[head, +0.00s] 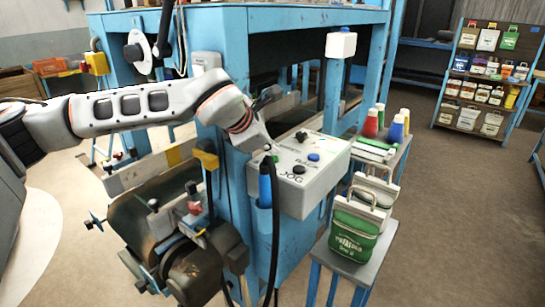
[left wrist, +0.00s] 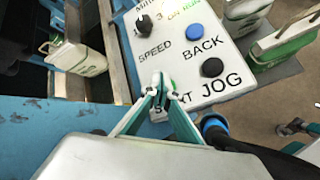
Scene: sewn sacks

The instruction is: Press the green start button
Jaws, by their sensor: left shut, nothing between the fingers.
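The white control box (head: 318,186) is mounted on the blue machine frame, and its lettered top panel fills much of the left wrist view (left wrist: 222,62). The green start button (left wrist: 173,86) shows only as a small green sliver beside my fingertips, and its label is partly covered. In the head view the left gripper (head: 266,147) is over the panel's left edge. My right gripper is not in view.
A black JOG button (left wrist: 212,68), a blue BACK button (left wrist: 193,32) and a dark speed knob (left wrist: 144,24) are close by. A black cable (head: 273,220) hangs before the box. Green-and-white sacks (head: 353,238) stand on the bench at right.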

